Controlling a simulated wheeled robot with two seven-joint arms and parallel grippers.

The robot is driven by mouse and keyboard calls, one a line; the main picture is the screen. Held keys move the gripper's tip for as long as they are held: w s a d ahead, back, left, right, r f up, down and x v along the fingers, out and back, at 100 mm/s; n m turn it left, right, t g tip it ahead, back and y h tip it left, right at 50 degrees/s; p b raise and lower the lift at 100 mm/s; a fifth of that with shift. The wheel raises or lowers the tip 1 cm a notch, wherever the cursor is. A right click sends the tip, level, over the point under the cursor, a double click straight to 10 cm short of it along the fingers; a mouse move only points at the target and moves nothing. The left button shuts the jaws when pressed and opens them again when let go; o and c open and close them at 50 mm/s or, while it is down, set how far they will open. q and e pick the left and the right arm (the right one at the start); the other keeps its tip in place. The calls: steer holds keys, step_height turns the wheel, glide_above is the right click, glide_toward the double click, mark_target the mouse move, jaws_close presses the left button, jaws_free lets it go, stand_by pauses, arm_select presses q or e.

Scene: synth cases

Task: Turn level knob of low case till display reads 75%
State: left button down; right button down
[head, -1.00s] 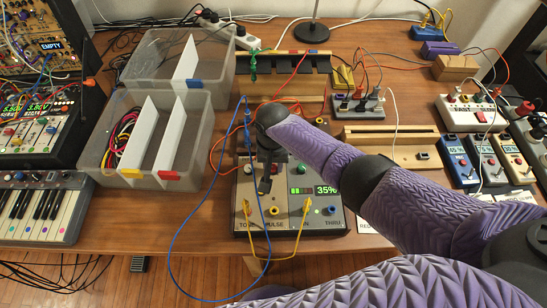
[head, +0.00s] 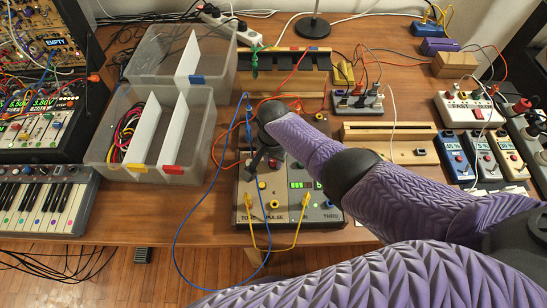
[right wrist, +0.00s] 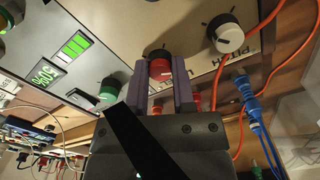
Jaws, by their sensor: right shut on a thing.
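The low case (head: 290,211) stands at the front of the table with its green-lit display (head: 300,184), partly covered by my right arm. In the right wrist view the display (right wrist: 42,75) is upside down and seems to read 60%. My right gripper (right wrist: 160,72) is shut on the level knob (right wrist: 160,68), a red knob with a pale top, one finger on each side. In the head view my right gripper (head: 256,165) is over the upper left of the case and hides most of the knob. My left gripper is not in view.
A beige pitch knob (right wrist: 228,38) and a green knob (right wrist: 110,88) are close to my right gripper. A blue cable and a yellow cable (head: 270,247) hang at the case front. Clear bins (head: 150,170) stand left; blue modules (head: 455,155) stand right.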

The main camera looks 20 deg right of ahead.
mark_target(274, 161)
steer(key=shift+c, duration=2.3)
jaws_free()
steer(key=shift+r, duration=0.1)
step_height(274, 161, up, 10)
steer(key=p, duration=0.6)
steer(key=shift+p, duration=0.35)
